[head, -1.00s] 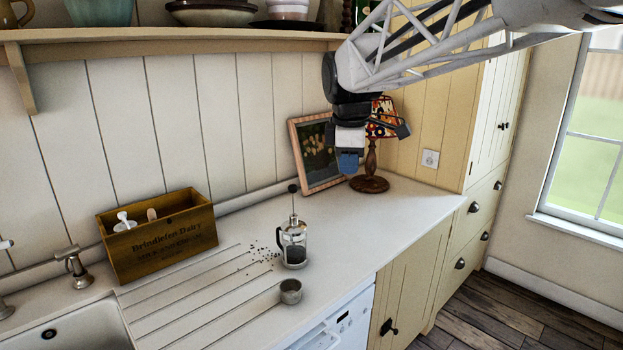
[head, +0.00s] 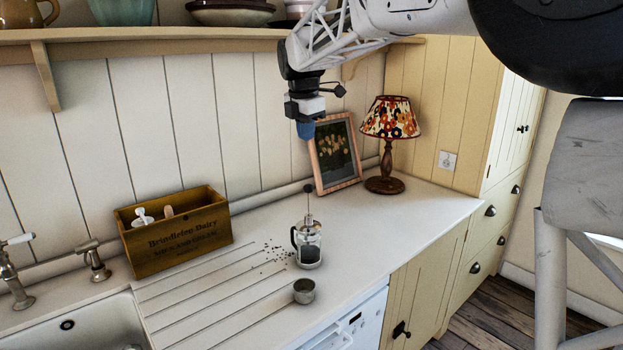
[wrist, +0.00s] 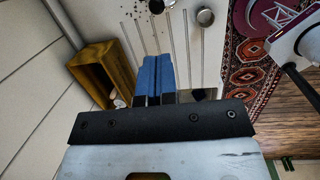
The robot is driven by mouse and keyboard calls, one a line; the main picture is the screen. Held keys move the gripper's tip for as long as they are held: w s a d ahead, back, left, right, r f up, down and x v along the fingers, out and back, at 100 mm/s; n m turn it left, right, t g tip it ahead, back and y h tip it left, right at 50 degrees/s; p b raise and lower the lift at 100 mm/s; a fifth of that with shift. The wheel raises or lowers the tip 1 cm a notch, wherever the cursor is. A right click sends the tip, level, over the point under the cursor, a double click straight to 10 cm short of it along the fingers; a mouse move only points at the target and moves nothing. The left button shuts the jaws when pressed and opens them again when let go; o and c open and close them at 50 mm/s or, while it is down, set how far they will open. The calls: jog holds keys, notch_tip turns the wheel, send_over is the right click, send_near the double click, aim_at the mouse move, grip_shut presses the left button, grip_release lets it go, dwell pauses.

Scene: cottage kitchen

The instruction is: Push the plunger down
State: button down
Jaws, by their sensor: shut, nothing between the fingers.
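A glass French press (head: 309,247) with dark contents stands upright on the white counter. Its plunger rod is raised, with a dark knob (head: 308,188) at the top. My gripper (head: 306,132) has blue fingertips, shut and empty, pointing down. In the head view it appears above the knob with a clear gap; its depth relative to the press is hard to judge. In the wrist view, the shut blue fingers (wrist: 158,72) show in the middle, and part of the press (wrist: 156,6) shows at the top edge, cut off.
A metal cup (head: 304,291) sits in front of the press, and dark beans (head: 273,252) are scattered left of it. A wooden box (head: 175,237) stands further left, beside the sink (head: 80,330). A picture frame (head: 335,155) and lamp (head: 388,135) stand behind.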

aim_at(307, 186)
jog(key=shift+w+a, duration=0.25)
dwell(0.3)
jog(key=f, duration=0.4)
jog(key=w+f, duration=0.1)
jog(key=f, duration=0.4)
jog(key=w+f, duration=0.1)
jog(key=f, duration=0.3)
jog(key=shift+w+d+f, duration=0.15)
jog(key=shift+d+f, duration=0.1)
jog(key=shift+f, duration=0.1)
notch_tip(307, 186, down, 8)
jog(key=shift+r, duration=0.1)
dwell(0.5)
